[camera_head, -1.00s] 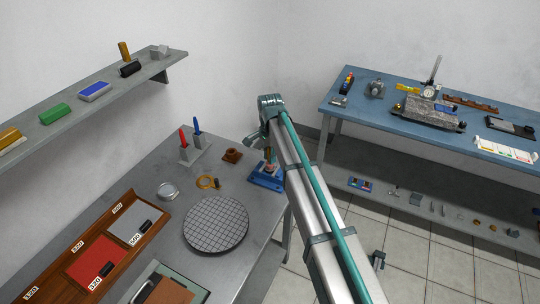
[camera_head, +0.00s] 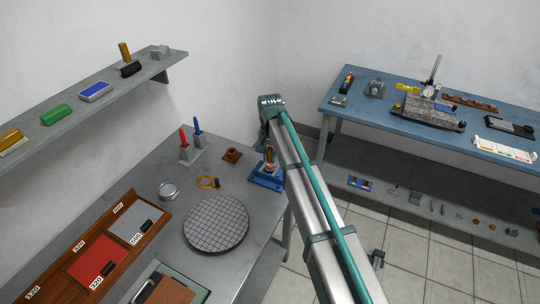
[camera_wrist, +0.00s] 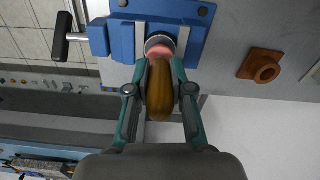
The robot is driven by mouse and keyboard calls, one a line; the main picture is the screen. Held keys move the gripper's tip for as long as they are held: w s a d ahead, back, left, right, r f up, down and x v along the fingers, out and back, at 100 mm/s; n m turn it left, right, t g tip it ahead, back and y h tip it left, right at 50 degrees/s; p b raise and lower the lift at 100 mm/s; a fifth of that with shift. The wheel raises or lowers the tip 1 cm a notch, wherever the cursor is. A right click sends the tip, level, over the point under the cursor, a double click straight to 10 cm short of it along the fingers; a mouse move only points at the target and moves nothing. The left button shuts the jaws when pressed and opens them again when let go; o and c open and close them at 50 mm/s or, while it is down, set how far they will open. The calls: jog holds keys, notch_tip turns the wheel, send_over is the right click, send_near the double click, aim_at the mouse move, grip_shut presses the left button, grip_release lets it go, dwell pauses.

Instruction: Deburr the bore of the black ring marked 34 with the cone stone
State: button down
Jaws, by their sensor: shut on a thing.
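My gripper (camera_wrist: 160,74) is shut on the brown wooden handle (camera_wrist: 160,95) of the cone stone. The pink stone (camera_wrist: 160,54) shows beyond the fingertips and meets a dark round ring (camera_wrist: 158,38) in the blue vise (camera_wrist: 122,40). The stone's tip is hidden, and it seems to be in the ring's bore; how deep I cannot tell. No number on the ring can be read. In the head view the blue vise (camera_head: 262,180) stands at the bench's right edge, with my arm partly in front of it.
A brown flanged piece (camera_head: 232,155) stands left of the vise. A brass ring (camera_head: 203,182), a round grid plate (camera_head: 216,224), a stand with red and blue tools (camera_head: 192,154) and a wooden tray (camera_head: 74,239) share the bench. A blue table (camera_head: 360,112) stands at right.

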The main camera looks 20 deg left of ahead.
jog(key=m, duration=0.6)
jog(key=shift+m, duration=0.4)
jog(key=n+p, duration=0.1)
jog(key=n, duration=0.5)
jog(key=shift+n, duration=0.4)
jog(key=m, duration=0.6)
jog(key=shift+m, duration=0.4)
